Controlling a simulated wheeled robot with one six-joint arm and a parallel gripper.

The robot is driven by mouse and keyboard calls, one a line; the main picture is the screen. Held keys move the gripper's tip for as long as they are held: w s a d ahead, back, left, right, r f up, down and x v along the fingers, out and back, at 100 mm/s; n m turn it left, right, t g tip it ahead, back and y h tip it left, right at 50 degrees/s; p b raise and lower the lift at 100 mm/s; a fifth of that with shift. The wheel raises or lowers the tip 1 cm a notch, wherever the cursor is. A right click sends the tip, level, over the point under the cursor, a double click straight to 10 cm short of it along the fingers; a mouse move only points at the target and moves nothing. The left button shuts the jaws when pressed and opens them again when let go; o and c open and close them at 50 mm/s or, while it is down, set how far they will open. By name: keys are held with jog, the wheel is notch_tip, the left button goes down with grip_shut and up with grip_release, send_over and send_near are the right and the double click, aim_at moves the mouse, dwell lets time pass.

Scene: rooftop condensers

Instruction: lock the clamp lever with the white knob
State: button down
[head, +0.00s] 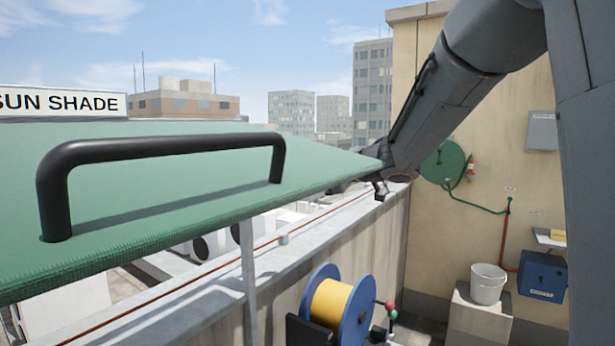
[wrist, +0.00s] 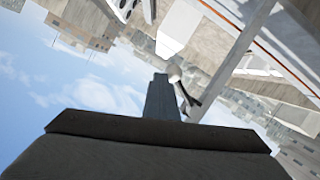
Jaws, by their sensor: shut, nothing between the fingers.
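The white knob (wrist: 175,73) shows in the wrist view, just right of the tip of my gripper (wrist: 160,78). Its dark lever (wrist: 190,98) runs down and to the right, partly hidden behind the finger. My gripper is shut with nothing in it. I cannot tell whether the finger touches the knob. In the head view the green sun shade (head: 200,205) hides the clamp, the white knob and most of my gripper. Only dark parts near my wrist show past the shade's right tip.
The shade carries a black handle (head: 165,148) and fills the left foreground. Below it are a parapet wall (head: 345,240) and a blue reel with yellow line (head: 335,303), beside a red knob (head: 390,303). A white bucket (head: 488,284) and blue box (head: 542,272) are at the right.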

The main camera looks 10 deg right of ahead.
jog(key=shift+f, duration=0.1)
dwell(0.3)
jog(key=w+d+p+v, duration=0.1)
jog(key=p+v, duration=0.2)
jog(key=v, duration=0.6)
jog(key=shift+d+r, duration=0.25)
jog(key=shift+d, duration=0.35)
jog(key=shift+a, duration=0.1)
